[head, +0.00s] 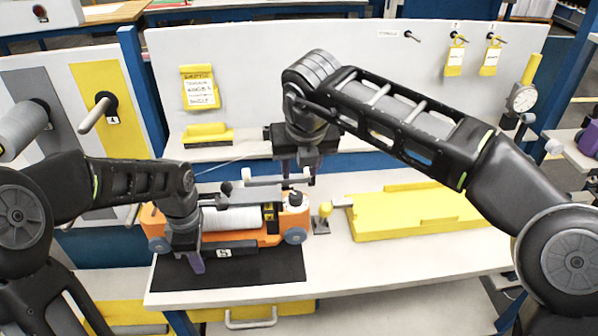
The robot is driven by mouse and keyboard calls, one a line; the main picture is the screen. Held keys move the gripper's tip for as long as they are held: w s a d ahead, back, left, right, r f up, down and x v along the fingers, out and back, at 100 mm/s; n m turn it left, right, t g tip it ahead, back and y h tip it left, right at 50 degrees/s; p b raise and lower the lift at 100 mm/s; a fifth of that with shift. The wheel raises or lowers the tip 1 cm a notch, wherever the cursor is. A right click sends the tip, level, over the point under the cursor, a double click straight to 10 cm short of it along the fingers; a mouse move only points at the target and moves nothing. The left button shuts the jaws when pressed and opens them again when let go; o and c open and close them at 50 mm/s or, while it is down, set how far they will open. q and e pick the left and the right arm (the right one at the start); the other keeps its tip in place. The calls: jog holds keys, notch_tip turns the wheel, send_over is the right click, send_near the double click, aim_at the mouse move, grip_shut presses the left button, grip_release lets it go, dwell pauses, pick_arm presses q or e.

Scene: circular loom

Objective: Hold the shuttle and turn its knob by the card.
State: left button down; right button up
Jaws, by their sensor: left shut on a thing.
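The orange shuttle (270,240) lies on a black mat (270,272) on the bench, with a white bobbin (232,219) and grey wheels. My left gripper (196,262) is shut on the shuttle's front left side; its arm hides part of the body. My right gripper (298,178) points down above the shuttle's right end, its two fingers apart. A small dark and white part, perhaps the knob (295,199), sits just below it; I cannot tell whether they touch. The yellow-framed card (199,89) hangs on the back panel; its small print is hard to read.
A yellow fixture block (415,212) lies on the bench to the right. A small yellow-knobbed stand (323,215) is close beside the shuttle. A dial gauge (522,99) and yellow tags (454,57) are at the right. The bench's front right is clear.

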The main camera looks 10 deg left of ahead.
pick_arm(q)
jog(key=c, duration=1.2)
grip_release()
jog(key=shift+o, duration=0.2)
notch_tip(320, 180, up, 12)
